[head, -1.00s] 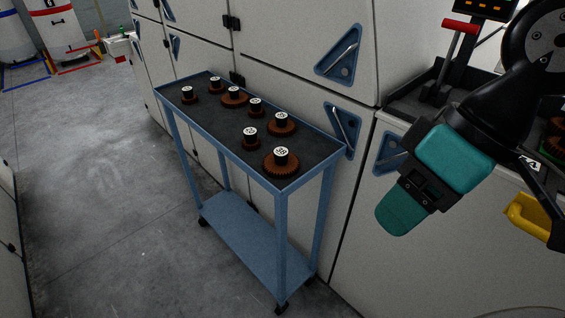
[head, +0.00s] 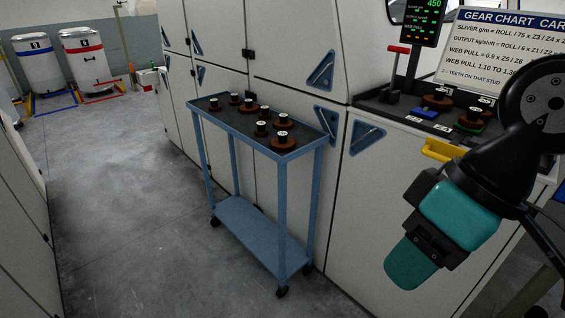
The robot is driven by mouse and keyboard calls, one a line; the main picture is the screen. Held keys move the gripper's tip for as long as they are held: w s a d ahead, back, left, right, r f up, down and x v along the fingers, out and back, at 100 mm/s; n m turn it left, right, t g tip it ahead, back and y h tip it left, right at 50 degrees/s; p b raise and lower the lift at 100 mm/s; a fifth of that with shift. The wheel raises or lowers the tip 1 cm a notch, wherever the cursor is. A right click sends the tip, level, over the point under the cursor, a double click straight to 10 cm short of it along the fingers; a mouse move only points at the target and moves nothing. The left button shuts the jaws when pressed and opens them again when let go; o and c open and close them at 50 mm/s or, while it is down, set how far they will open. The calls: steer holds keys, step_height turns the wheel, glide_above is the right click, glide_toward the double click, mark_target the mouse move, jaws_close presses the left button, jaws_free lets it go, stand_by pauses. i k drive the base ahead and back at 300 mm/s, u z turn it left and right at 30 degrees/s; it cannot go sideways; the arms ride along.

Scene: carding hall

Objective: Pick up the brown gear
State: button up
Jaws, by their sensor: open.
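Several brown gears with black hubs and pale marked tops stand on the dark top of a blue trolley (head: 232,219). The largest-looking brown gear (head: 283,146) is at the near end; another brown gear (head: 284,126) is just behind it, and smaller ones (head: 214,108) run to the far end. More brown gears (head: 438,104) lie on the machine's ledge at the right. I cannot tell which gear is meant. My gripper (head: 411,263), teal and black, hangs at the lower right, open and empty, apart from the trolley and the ledge. Its fingertips are not clearly separable.
Pale machine cabinets (head: 290,60) stand close behind the trolley. Two drums (head: 88,66) stand far left. The grey floor (head: 120,190) is clear.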

mark_target(281, 143)
steer(key=u, duration=0.65)
steer(key=i, duration=0.35)
steer(key=u, duration=0.95)
steer(key=i, duration=1.5)
steer(key=z, duration=0.75)
steer(key=i, duration=0.8)
steer(key=z, duration=0.85)
